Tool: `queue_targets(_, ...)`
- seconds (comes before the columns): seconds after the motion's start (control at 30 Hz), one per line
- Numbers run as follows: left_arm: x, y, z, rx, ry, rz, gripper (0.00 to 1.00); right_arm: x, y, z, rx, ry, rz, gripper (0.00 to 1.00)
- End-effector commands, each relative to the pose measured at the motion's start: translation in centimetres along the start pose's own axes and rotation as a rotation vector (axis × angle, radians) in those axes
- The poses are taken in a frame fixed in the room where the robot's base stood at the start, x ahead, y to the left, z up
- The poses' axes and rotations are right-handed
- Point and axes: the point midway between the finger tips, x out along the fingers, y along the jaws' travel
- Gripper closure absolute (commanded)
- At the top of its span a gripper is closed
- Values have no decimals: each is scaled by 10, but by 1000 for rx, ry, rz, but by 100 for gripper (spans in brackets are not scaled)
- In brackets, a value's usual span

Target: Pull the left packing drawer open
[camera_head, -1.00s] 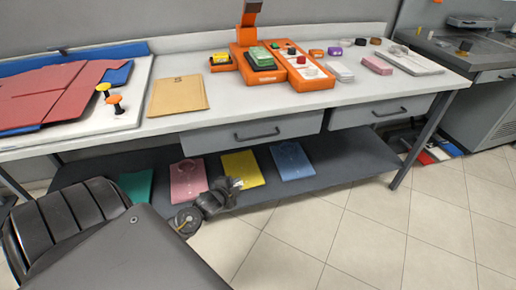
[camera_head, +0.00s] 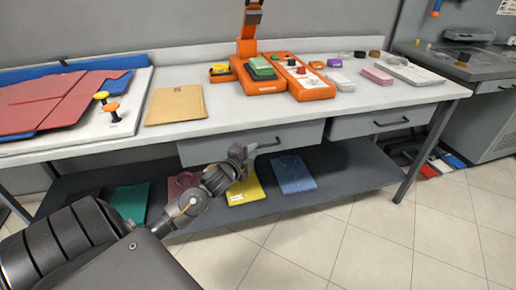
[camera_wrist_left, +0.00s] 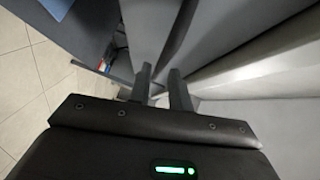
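The left packing drawer (camera_head: 300,134) is a grey drawer under the worktop, and its front looks closed. Its dark bar handle (camera_head: 270,145) is partly covered by my left gripper (camera_head: 243,152), which is at the handle's left end. In the left wrist view the two fingers of my left gripper (camera_wrist_left: 161,88) stand apart with a gap between them. I cannot make out the handle between the fingers, nor whether they touch it. My right gripper is not in view.
A second drawer (camera_head: 380,122) is to the right. The worktop (camera_head: 220,118) carries an orange packing device (camera_head: 280,77), a brown envelope (camera_head: 175,104) and red folders (camera_head: 50,100). Coloured packets lie on the lower shelf (camera_head: 345,170). The tiled floor in front is clear.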

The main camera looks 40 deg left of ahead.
Motion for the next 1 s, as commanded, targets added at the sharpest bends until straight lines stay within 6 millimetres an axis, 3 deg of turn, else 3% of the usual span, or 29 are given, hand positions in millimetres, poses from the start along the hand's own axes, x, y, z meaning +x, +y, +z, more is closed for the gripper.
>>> queue_targets(0.1, 20, 0, 0, -1, -1, 0, 80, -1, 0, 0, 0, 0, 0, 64)
queue_targets(0.3, 38, 0, 0, -1, -1, 1, 80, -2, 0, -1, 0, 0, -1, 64)
queue_targets(0.63, 41, 0, 0, -1, 0, 1, 80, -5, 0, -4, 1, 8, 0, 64)
queue_targets(0.8, 41, 0, 0, -1, 0, 1, 100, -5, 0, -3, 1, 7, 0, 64)
queue_targets(1.0, 40, 1, 0, 0, 0, 1, 100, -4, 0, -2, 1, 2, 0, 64)
